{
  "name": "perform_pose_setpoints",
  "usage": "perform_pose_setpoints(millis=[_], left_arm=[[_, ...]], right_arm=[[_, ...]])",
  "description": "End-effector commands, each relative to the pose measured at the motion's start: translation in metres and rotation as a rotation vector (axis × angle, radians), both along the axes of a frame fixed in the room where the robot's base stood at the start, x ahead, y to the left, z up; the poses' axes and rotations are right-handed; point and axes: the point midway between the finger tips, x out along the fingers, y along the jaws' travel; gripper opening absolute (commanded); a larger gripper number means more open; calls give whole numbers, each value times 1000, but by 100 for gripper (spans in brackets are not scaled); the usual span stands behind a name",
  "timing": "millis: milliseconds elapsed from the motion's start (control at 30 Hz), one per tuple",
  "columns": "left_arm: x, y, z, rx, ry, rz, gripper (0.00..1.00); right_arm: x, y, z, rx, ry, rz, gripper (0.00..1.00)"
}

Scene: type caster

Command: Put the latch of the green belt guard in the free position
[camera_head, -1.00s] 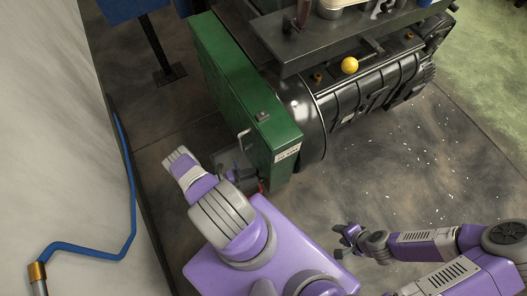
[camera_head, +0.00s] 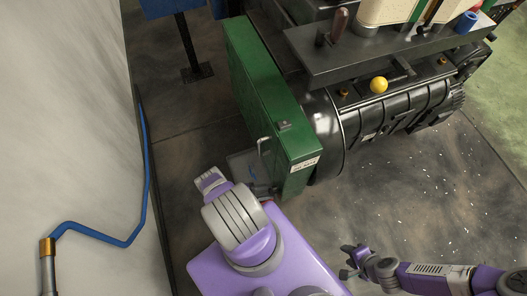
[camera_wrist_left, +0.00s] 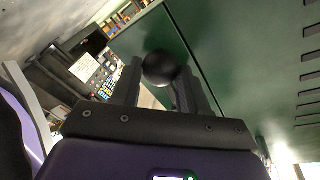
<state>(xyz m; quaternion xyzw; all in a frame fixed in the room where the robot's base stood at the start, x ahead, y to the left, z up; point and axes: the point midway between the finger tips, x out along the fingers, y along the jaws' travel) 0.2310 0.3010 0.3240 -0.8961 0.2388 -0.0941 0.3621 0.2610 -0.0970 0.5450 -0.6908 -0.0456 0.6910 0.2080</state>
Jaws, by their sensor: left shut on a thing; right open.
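The green belt guard (camera_head: 262,95) stands upright at the left end of the black machine. A pale bent handle (camera_head: 262,145) and a small grey fitting (camera_head: 284,126) show on its near part. In the left wrist view, my left gripper (camera_wrist_left: 158,84) is shut on a black ball knob (camera_wrist_left: 160,66), in front of a green panel (camera_wrist_left: 225,60). In the head view my left arm hides that gripper, and I cannot tell the latch's position. My right gripper (camera_head: 349,260) is open and empty, low above the floor, apart from the guard.
A dark shelf (camera_head: 340,60) with several items juts over the black machine (camera_head: 375,120), which has a yellow ball (camera_head: 379,85). A pale wall with a blue pipe (camera_head: 148,170) runs along the left.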

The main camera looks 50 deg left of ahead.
Motion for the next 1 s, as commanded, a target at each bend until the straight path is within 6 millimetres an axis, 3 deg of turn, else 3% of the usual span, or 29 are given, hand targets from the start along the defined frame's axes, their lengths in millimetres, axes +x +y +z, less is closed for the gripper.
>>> perform_pose_setpoints(millis=[567, 600, 733, 1000], left_arm=[[1, -6, -1, -33, 13, -15, 0], [0, -6, -1, -34, 14, -15, 49], [1, -6, -1, -32, 12, -15, 68], [2, -5, 0, -30, 10, -12, 69]], right_arm=[[0, 0, 0, 0, 0, 0, 43], [0, 0, 0, 0, 0, 0, 43], [0, 0, 0, 0, 0, 0, 43], [0, 0, 0, 0, 0, 0, 43]])
